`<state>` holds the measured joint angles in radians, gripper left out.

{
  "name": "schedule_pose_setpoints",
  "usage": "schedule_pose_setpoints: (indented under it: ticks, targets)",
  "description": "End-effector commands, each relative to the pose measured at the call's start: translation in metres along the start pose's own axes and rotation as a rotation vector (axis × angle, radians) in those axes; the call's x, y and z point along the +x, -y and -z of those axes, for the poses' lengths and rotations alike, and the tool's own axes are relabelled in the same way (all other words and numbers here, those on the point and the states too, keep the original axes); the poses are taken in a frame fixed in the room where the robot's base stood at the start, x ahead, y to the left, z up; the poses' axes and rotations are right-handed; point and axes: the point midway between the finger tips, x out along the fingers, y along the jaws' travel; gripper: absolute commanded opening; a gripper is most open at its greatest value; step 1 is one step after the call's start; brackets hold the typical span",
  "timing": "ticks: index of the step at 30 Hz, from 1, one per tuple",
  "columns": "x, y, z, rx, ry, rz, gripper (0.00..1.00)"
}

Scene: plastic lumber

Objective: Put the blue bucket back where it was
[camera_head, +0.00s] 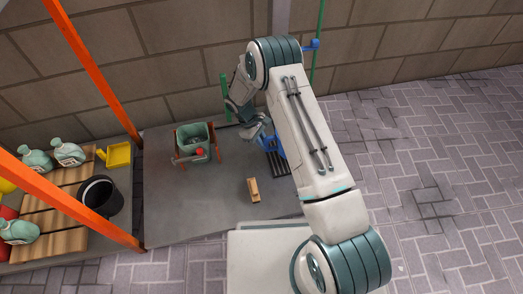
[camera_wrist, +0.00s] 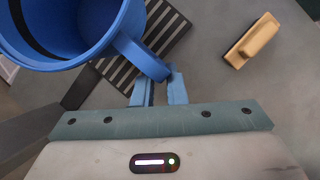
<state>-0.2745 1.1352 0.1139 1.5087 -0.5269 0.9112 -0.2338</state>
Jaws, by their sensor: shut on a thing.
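The blue bucket (camera_head: 271,143) is partly hidden behind my arm in the head view. In the wrist view the bucket (camera_wrist: 75,30) fills the upper left, its open mouth showing a dark inside band. A blue handle sticks out from its side to my gripper (camera_wrist: 160,86), and the fingers are shut on it. In the head view my gripper (camera_head: 262,136) is beside the bucket, mostly hidden by my wrist. A black slatted rack (camera_wrist: 122,72) is beneath the bucket; I cannot tell whether the bucket touches it.
A wooden-handled block (camera_head: 254,190) lies on the grey platform (camera_head: 215,215). A green-grey bin (camera_head: 195,138) in a reddish frame stands left. Beyond an orange post (camera_head: 85,65) are a black bucket (camera_head: 100,196), a yellow container (camera_head: 118,156) and several bottles. A brick wall stands behind.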

Motion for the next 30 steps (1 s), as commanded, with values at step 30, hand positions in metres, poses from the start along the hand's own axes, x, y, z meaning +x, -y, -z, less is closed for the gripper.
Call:
schedule_pose_setpoints:
  ticks: [30]
  targets:
    - [0.038, 0.002, 0.027, -0.001, 0.000, -0.001, 0.33]
